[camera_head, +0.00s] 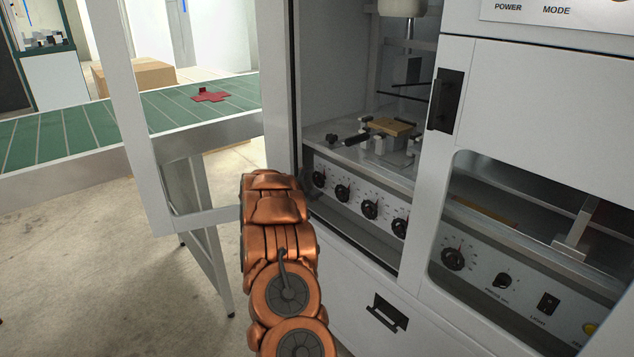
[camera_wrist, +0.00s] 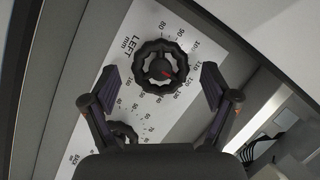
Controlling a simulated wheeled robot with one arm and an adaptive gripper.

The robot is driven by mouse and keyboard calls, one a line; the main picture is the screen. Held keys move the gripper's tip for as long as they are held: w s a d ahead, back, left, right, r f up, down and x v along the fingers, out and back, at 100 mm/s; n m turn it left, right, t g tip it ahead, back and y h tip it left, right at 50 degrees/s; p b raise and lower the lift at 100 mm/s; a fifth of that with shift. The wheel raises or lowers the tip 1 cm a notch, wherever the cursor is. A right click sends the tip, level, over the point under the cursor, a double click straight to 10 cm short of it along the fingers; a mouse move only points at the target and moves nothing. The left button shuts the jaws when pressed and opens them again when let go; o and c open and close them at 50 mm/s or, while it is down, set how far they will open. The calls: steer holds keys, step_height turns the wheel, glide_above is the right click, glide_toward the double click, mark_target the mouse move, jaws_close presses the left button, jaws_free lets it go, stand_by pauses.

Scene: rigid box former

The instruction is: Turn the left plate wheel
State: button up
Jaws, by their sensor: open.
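The left plate wheel (camera_wrist: 160,66) is a round black knob with a lobed rim and a small red pointer. It sits on a white scale panel (camera_wrist: 202,50) marked "LEFT mm". My gripper (camera_wrist: 156,85) is open, with one finger on each side of the wheel in the wrist view and no visible contact; how far off it is in depth I cannot tell. In the head view a row of several black wheels (camera_head: 370,209) runs along the panel inside the open machine.
A second wheel (camera_wrist: 123,132) is partly hidden behind the left finger. The machine's open door (camera_head: 137,120) stands left of my arm. A metal platform (camera_head: 340,140) with a small brown block (camera_head: 390,127) lies above the panel. A green conveyor (camera_head: 60,135) is at the left.

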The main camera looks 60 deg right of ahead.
steer(key=shift+x, duration=1.4)
steer(key=shift+w, duration=0.1)
steer(key=c, duration=1.2)
